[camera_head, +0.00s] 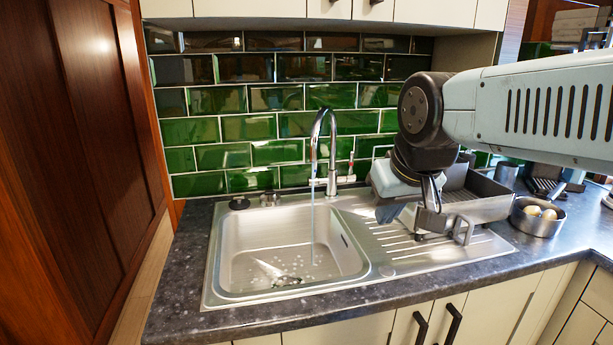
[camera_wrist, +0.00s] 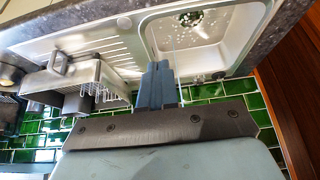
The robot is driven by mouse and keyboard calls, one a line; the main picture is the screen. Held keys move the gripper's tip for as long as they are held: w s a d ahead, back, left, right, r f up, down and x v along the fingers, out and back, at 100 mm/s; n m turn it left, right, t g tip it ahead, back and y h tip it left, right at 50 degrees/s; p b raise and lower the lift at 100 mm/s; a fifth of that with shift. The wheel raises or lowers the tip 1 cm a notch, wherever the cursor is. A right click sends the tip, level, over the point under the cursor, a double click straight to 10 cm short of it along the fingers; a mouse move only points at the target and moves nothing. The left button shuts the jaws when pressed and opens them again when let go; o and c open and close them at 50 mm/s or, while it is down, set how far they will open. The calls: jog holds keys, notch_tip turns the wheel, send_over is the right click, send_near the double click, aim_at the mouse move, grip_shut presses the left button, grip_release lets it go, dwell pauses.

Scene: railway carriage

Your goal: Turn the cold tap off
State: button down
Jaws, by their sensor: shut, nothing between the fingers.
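The chrome tap (camera_head: 331,150) stands behind the sink, its tall spout curving over the bowl. A thin stream of water (camera_head: 313,220) runs from it into the sink (camera_head: 225,255). A short pale lever (camera_head: 318,181) sticks out left of the tap's base. Another lever (camera_head: 349,172) stands on the right, with a small reddish mark near it. My gripper (camera_head: 388,213) is right of the tap, above the drainer, apart from both levers. In the wrist view its blue-grey fingers (camera_wrist: 160,68) are together and empty. The tap is not clearly visible there; my gripper may hide it.
A metal dish rack (camera_head: 480,198) stands on the drainer, close to my gripper. A bowl with pale round items (camera_head: 537,228) is farther right. Green tiles (camera_head: 220,130) close off the back, and a wooden panel (camera_head: 75,150) the left. The air above the bowl is clear.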

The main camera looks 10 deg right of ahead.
jog(key=w+a+r+n+t, duration=0.1)
jog(key=w+a+n+t, duration=0.25)
jog(key=w, duration=1.15)
jog(key=w+a+n+t, duration=0.2)
jog(key=w+t, duration=0.3)
jog(key=w, duration=1)
jog(key=w+a+r+n+t, duration=0.1)
jog(key=w+a+n+t, duration=0.25)
jog(key=w, duration=1.15)
jog(key=n+t+h, duration=0.4)
jog(key=n+h, duration=0.1)
jog(key=n, duration=0.1)
send_near(315, 168)
jog(key=x, duration=0.7)
jog(key=shift+s, duration=0.1)
